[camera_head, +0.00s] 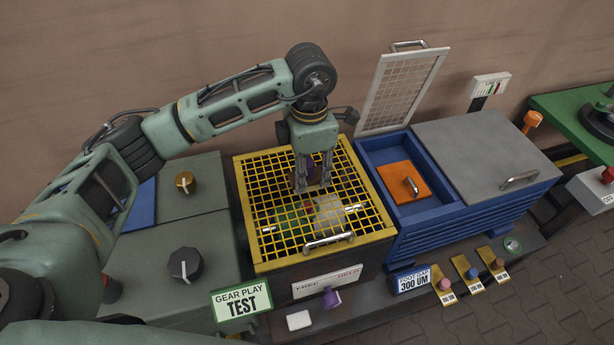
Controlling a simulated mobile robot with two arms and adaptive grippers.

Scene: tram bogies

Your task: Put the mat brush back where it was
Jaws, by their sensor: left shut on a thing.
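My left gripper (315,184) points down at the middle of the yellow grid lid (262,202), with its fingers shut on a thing. They hide most of it, and I cannot tell whether it is the mat brush. A small dark purple shape (299,178) shows beside the fingers; I cannot tell if it is held or lies under the grid. I cannot pick out the mat brush for sure anywhere. My right gripper is out of view.
Under the grid lie a green and a grey thing. To the right, a blue box (440,237) has its white mesh lid (403,88) raised, an orange piece (397,174) inside and a closed grey lid (484,148) beside it. Two knobs stand on the grey-green cabinets (205,239) at left.

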